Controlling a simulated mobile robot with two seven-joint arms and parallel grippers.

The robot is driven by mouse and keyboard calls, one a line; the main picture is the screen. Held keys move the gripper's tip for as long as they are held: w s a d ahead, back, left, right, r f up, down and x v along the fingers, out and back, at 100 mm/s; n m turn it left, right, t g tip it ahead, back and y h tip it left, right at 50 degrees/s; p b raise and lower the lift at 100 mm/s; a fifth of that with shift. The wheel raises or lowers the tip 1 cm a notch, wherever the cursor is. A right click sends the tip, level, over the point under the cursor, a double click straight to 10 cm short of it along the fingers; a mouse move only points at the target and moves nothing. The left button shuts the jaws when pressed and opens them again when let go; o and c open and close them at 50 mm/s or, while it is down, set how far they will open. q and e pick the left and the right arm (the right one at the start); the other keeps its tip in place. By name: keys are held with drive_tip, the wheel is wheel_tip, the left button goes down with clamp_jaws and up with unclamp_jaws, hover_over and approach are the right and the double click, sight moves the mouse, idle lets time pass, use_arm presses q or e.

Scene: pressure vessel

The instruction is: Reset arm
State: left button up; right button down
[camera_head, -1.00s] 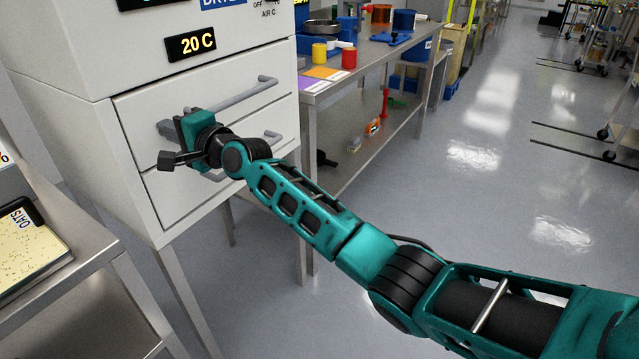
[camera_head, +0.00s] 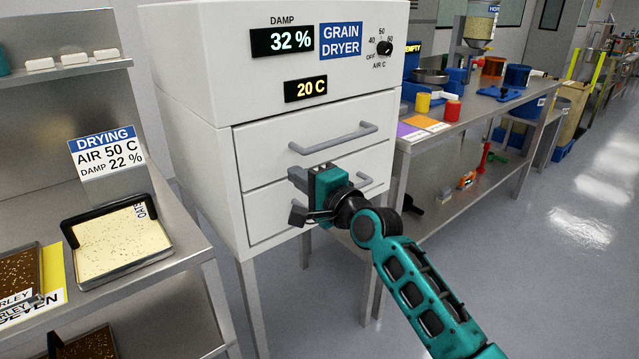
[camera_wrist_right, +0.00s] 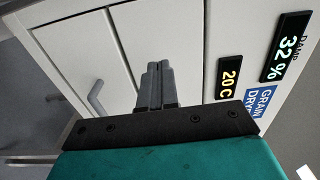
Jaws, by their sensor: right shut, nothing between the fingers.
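My right arm comes in from the lower right in the head view. Its teal and black gripper (camera_head: 302,178) is in front of the two drawers of the white grain dryer (camera_head: 200,90). In the right wrist view the fingers (camera_wrist_right: 154,82) are together with nothing between them, pointing toward the dryer front. The upper drawer (camera_head: 262,160) and lower drawer (camera_head: 268,210) look closed. The upper handle (camera_head: 335,138) is above the gripper; the lower handle is partly hidden behind it. I cannot tell whether the gripper touches the drawer front. My left gripper is not visible.
A metal shelf at left holds a tray of pale oats (camera_head: 125,240), trays of dark grain and a drying sign (camera_head: 105,152). A steel bench (camera_head: 455,125) with cups and blue parts stands right of the dryer. Grey floor (camera_head: 560,260) is open at the right.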

drive_tip(key=s+d+f+n+g+h+p, duration=0.1)
drive_tip(key=s+d+f+n+h, duration=0.2)
drive_tip(key=s+d+f, duration=0.3)
drive_tip(key=s+d+f+n+g+h+p, duration=0.1)
drive_tip(key=s+d+f+n+h, duration=0.2)
drive_tip(key=s+f, duration=0.8)
drive_tip(key=s+d+f+n+g+h+p, duration=0.1)
drive_tip(key=s+d+f+n, duration=0.6)
drive_tip(key=s, duration=0.8)
drive_tip(key=d+f+h, duration=0.1)
drive_tip(key=d+f, duration=0.1)
drive_tip(key=d, duration=0.2)
drive_tip(key=shift+s+d+f+h, duration=0.2)
drive_tip(key=shift+f+h, duration=0.1)
drive_tip(key=shift+h, duration=0.1)
